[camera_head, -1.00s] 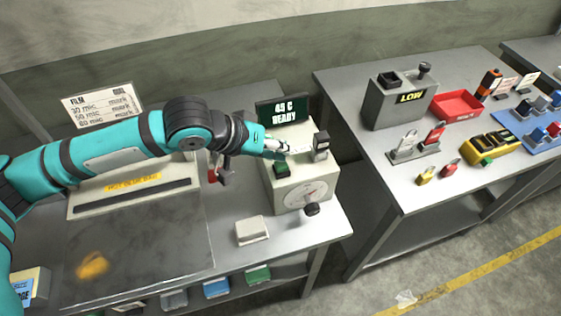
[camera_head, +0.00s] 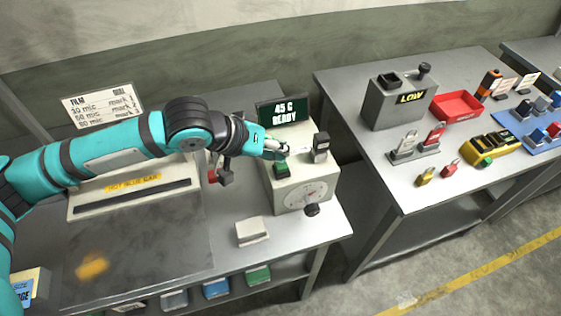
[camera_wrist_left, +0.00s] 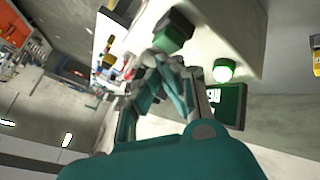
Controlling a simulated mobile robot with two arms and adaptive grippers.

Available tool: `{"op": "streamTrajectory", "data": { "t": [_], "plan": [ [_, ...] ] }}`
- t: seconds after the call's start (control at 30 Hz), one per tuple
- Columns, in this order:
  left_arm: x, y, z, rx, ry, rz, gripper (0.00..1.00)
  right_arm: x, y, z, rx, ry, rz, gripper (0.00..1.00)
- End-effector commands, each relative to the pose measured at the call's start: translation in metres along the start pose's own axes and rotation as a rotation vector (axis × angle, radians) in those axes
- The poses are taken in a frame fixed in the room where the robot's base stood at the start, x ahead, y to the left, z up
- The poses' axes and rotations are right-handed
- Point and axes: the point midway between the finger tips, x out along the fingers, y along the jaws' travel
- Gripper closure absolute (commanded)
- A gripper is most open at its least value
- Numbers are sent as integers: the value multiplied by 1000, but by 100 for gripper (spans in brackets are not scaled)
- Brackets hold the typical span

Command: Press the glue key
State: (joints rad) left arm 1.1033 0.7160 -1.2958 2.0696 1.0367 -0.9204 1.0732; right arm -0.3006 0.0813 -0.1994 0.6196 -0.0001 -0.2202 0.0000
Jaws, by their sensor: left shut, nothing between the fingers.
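A green key (camera_head: 281,169) sits on top of the pale box-shaped machine with a round dial (camera_head: 305,195). I take it for the glue key, but its label cannot be read. My left gripper (camera_head: 284,152) is shut and empty, with its fingertips just above and behind the key in the head view. In the left wrist view the shut fingertips (camera_wrist_left: 162,58) are close to the green key (camera_wrist_left: 174,27); whether they touch cannot be told. A dark green display (camera_head: 284,111) behind the gripper shows a temperature and READY. My right gripper is not in view.
A small grey block (camera_head: 321,147) stands on the machine right of the key, and a black knob (camera_head: 312,209) is at its front. A white block (camera_head: 252,231) lies on the bench. A second table (camera_head: 400,185) stands right.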

Motion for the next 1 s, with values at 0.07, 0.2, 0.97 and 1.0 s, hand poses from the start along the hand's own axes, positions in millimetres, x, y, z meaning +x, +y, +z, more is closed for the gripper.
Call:
{"op": "streamTrajectory", "data": {
  "t": [0.07, 0.2, 0.97, 1.0],
  "plan": [
    [1, -1, 1, -1, -1, 0, 100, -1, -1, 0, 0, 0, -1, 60],
    [4, -3, 4, -1, -1, 0, 100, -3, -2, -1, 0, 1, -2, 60],
    [8, -6, 6, 0, 0, 0, 100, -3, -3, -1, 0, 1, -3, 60],
    [8, -6, 6, 0, 0, 0, 100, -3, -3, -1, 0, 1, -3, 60]
  ]
}}
